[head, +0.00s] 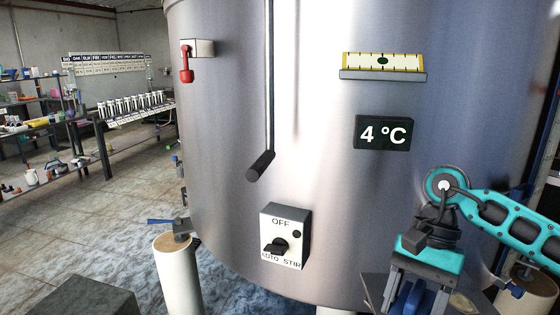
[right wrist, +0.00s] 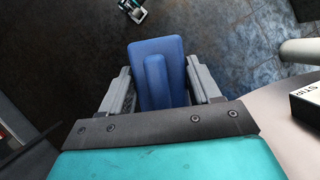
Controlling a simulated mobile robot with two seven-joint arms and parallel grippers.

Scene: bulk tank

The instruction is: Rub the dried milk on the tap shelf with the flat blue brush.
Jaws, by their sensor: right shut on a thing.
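My right gripper (head: 412,296) is at the lower right of the head view, in front of the steel tank (head: 330,200), pointing down. It is shut on the flat blue brush (right wrist: 156,60), which sits between both fingers in the right wrist view. Part of the brush (head: 416,301) also shows between the fingers in the head view. A dark grey plate edge (head: 372,288) shows beside the gripper; I cannot tell whether it is the tap shelf. I cannot make out any dried milk. My left gripper is not in view.
A switch box (head: 285,236) marked OFF and AUTO STIR sticks out from the tank left of the gripper. A dark handle (head: 260,167) hangs above it. Pale tank legs (head: 178,275) stand on the floor. A bench with bottles (head: 135,108) stands far left.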

